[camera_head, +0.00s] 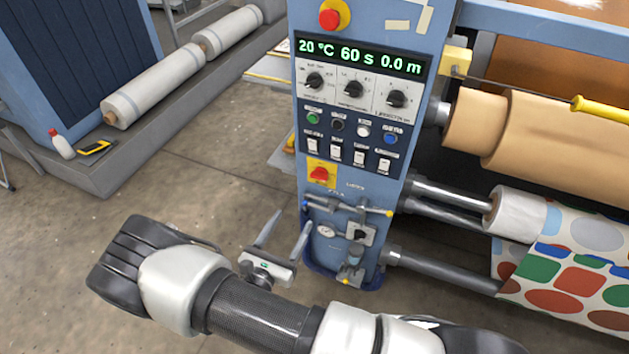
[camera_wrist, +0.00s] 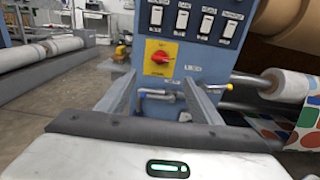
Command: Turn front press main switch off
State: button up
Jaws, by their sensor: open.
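The front press main switch is a red rotary knob (camera_head: 320,174) on a yellow plate, low on the blue control panel (camera_head: 347,120). In the wrist view the red knob (camera_wrist: 160,57) is in the upper middle, with its handle tilted slightly off horizontal. My gripper (camera_head: 287,228) is open and empty, in front of and below the switch, apart from it. In the wrist view its two fingers (camera_wrist: 160,90) point toward the panel, below the switch plate.
A red emergency button (camera_head: 330,18) sits at the panel top. Dials, coloured buttons and white rocker switches (camera_head: 336,151) lie above the main switch. Pipes and valves (camera_head: 347,208) stick out just below it.

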aim_at(318, 178)
jog(key=b+x, duration=0.2)
jog(key=x, duration=1.5)
jog(key=shift+b, duration=0.3)
jog(key=c, duration=1.1)
